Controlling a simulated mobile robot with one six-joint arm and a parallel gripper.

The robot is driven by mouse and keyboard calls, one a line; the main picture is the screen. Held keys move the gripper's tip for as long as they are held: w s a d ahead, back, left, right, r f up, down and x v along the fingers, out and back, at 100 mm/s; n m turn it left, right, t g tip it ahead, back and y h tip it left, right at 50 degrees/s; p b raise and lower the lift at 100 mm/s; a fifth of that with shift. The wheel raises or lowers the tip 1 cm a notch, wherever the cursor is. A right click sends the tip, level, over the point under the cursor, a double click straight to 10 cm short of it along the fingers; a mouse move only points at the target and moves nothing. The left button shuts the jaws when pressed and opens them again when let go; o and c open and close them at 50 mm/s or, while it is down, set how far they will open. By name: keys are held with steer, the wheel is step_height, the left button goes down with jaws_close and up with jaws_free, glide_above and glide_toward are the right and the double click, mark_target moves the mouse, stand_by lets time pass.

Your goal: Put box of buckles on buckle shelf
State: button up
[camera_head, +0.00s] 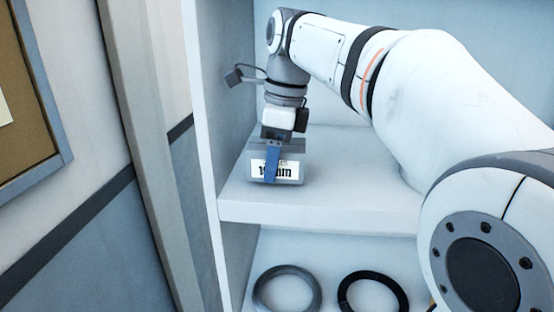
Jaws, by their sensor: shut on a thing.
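A small grey box (296,154) with a white label with black print, partly covered, is at the left end of the white shelf (330,212). My gripper (272,164) points down from above and is shut on the box, with a blue finger over its front face and part of the label. The box is upright and at the shelf surface; I cannot tell whether its base touches it. The box's contents and the finger behind it are hidden.
The shelf's left side panel (208,110) stands close to the box. On the level below lie a grey ring (259,291) and a black ring (345,292). My arm hides the shelf's right part. A framed board (30,110) hangs at far left.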

steer(key=shift+w+f, duration=0.15)
steer(key=shift+f, duration=0.3)
steer(key=shift+f, duration=0.1)
steer(key=o, duration=1.3)
steer(key=shift+f, duration=0.1)
steer(key=r, duration=0.5)
steer(key=d+r, duration=0.1)
steer(key=r, duration=0.1)
steer(key=shift+d+r+p, duration=0.1)
steer(key=shift+r+p, duration=0.2)
steer(key=shift+r, duration=0.1)
steer(key=shift+s, duration=0.25)
